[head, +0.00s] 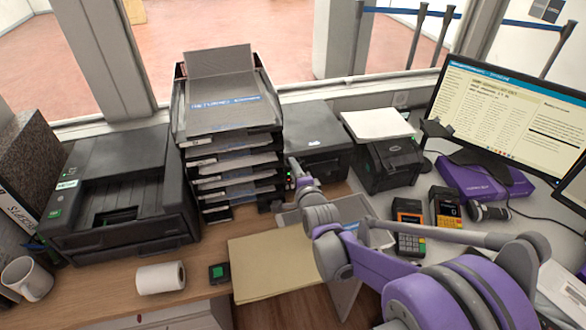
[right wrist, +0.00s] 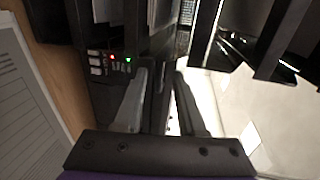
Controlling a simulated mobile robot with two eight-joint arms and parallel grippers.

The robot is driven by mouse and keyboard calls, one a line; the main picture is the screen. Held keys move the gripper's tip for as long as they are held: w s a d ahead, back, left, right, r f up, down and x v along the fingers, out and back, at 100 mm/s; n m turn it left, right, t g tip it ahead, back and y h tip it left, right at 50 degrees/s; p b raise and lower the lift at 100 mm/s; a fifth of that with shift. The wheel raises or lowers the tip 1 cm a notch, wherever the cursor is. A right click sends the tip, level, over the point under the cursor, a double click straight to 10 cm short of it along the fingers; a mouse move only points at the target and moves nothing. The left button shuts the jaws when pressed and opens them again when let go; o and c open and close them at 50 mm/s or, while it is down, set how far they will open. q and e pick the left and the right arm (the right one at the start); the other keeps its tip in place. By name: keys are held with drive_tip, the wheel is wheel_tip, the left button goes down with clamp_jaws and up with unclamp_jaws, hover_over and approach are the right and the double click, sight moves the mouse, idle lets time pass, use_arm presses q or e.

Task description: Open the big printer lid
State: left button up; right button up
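A wide black printer (head: 125,190) stands at the left end of the counter, its top down. In the right wrist view a control panel (right wrist: 110,62) with red and green lights shows just left of the fingers. The right gripper's fingers (right wrist: 160,80) are apart, with a dark part behind the gap; I see nothing clearly held. My left gripper is not in view.
Stacked letter trays (head: 232,140) stand close left of my right gripper. A small label printer (head: 395,163) with white paper on top is to its right. Card terminals (head: 408,225), a monitor (head: 510,115) and a folder (head: 270,263) surround my arm.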

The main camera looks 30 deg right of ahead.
drive_tip(key=shift+w+d+f, duration=0.1)
drive_tip(key=shift+w+f, duration=0.05)
drive_tip(key=shift+w, duration=0.35)
drive_tip(key=shift+c, duration=0.2)
clamp_jaws()
idle(1.0)
